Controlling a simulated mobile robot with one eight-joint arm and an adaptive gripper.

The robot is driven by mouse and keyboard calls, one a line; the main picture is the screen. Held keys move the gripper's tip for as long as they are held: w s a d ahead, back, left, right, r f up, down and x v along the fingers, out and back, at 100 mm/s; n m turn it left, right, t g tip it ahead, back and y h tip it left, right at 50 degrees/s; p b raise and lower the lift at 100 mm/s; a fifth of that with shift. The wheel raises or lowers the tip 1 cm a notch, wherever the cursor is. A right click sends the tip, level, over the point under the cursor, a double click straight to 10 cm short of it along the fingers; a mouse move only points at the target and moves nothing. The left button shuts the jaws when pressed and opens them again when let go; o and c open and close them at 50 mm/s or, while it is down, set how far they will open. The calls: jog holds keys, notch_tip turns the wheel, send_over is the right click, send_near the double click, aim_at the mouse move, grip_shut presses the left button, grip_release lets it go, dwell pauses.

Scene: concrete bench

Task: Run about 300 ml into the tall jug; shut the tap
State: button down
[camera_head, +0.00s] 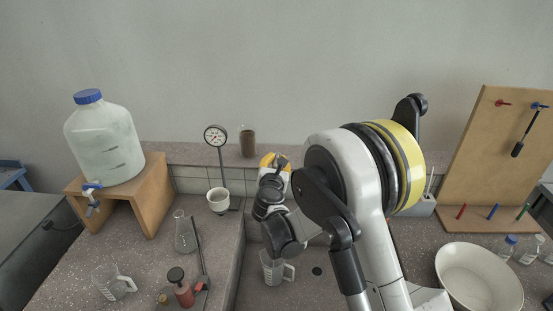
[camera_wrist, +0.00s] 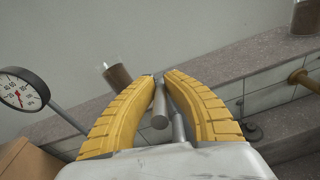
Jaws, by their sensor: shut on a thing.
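My gripper (camera_head: 275,162) is at the back wall above the sunken basin. In the wrist view, its yellow fingers (camera_wrist: 158,82) are shut on a grey metal rod-like part (camera_wrist: 160,112), seemingly a tap's handle or spout. The rest of that fitting is hidden by my gripper and arm. A clear jug with a handle (camera_head: 272,268) stands upright in the basin below my gripper, apart from it. My arm partly covers it, and its water level cannot be told. No stream of water can be made out. Another clear jug (camera_head: 115,286) stands at the front left.
A dial gauge (camera_head: 215,136), a flask (camera_head: 184,235) and a red bottle (camera_head: 183,292) are left of the basin. A white bowl (camera_head: 480,278) is at right.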

jog(key=c, duration=1.5)
grip_release()
jog(key=s, duration=0.4)
jog(key=s+r, duration=0.1)
jog(key=s, duration=0.7)
jog(key=shift+a+r, duration=0.3)
jog(key=shift+r, duration=0.05)
jog(key=shift+w, duration=0.1)
